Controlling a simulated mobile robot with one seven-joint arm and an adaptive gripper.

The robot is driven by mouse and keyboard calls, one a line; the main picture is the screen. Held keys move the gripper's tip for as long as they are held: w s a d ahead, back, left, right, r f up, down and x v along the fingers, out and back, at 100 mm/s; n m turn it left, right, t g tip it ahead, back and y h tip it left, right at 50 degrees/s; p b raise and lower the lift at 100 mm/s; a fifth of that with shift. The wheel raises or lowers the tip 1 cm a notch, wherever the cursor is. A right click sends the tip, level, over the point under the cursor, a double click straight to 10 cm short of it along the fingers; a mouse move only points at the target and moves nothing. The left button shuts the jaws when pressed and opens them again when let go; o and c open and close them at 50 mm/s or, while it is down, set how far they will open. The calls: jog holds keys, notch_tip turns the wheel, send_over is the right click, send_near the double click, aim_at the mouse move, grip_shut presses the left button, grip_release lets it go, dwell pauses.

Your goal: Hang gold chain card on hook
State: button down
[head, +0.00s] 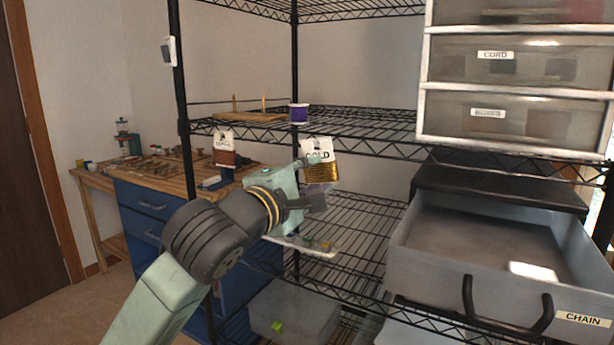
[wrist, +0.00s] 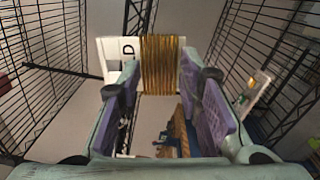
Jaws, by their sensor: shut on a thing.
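The gold chain card (head: 320,171) is a white card labelled "GOLD" with gold chain wound around its lower part. My gripper (head: 314,192) is shut on it from below and holds it upright at the front edge of the middle wire shelf. In the wrist view the wound gold chain (wrist: 162,66) sits between the ends of my purple-padded fingers (wrist: 164,98). A similar card with copper-coloured chain (head: 225,157) hangs from the same shelf edge further left. The hook for the gold card cannot be made out; the card may cover it.
A purple spool (head: 299,114) and a wooden stand (head: 250,116) are on the middle shelf (head: 375,126). An open grey drawer labelled "CHAIN" (head: 480,290) juts out at lower right. A cluttered workbench (head: 165,170) is at left.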

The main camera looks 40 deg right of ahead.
aim_at(319, 174)
jog(key=shift+p+x, duration=0.55)
jog(key=shift+x, duration=1)
jog(key=shift+d+f+b, duration=0.25)
jog(key=shift+f+b, duration=0.15)
jog(key=shift+w+d+f+b, duration=0.25)
jog(key=shift+d+b, duration=0.1)
jog(key=shift+b, duration=0.25)
jog(key=c, duration=1.1)
grip_release()
jog(key=shift+o, duration=0.2)
jog(key=v, duration=1.2)
